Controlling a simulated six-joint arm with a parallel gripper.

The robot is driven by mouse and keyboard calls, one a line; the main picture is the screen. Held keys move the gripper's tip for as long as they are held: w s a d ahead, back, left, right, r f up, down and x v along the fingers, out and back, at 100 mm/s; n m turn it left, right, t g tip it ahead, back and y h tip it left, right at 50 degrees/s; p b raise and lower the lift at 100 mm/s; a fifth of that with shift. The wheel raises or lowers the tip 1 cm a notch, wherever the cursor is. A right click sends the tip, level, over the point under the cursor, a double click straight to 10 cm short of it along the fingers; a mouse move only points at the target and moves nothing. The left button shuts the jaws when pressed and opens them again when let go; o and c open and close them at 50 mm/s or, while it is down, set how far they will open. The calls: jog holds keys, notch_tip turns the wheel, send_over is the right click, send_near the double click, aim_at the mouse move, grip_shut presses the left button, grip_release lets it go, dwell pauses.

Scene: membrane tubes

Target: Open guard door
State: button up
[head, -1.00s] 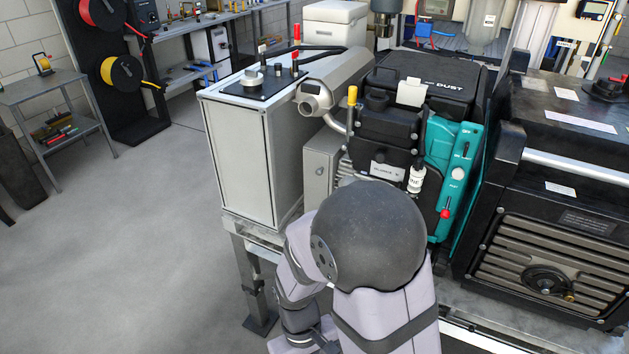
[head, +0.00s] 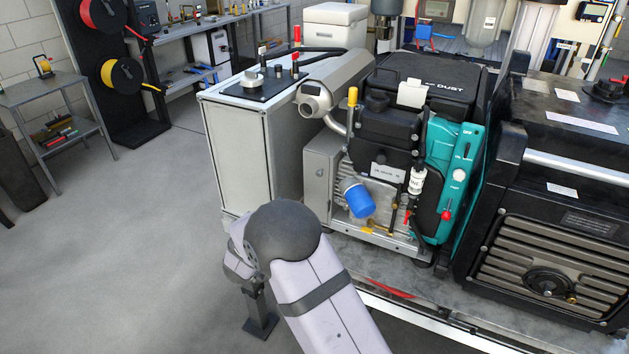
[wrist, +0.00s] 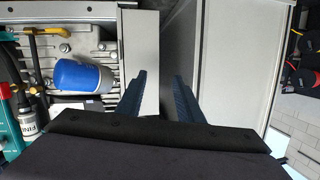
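No part is clearly marked as the guard door, and I cannot tell which panel it is. A grey metal box (head: 320,182) stands beside the engine, between it and the tall white cabinet (head: 240,160). In the wrist view, the grey box (wrist: 139,60) lies just left of my gripper (wrist: 160,75), and the white cabinet (wrist: 235,50) lies to the right. The two blue fingers are apart with nothing seen between them, pointing at the gap between box and cabinet. I cannot tell whether a finger touches the box. In the head view my fingers are hidden behind my arm.
A blue filter (head: 358,198) juts from the engine's front; it also shows in the wrist view (wrist: 82,76). A teal panel (head: 452,170) with a red-knobbed lever and a large black machine (head: 550,240) stand to the right. The floor at left is open.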

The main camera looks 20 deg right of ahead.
aim_at(319, 175)
jog(key=s+d+r+h, duration=0.2)
jog(key=d+r+h, duration=0.2)
jog(key=r, duration=0.2)
jog(key=shift+p+x, duration=1.2)
jog(key=shift+x, duration=2.25)
jog(key=shift+f, duration=0.15)
jog(key=shift+c, duration=0.2)
grip_shut()
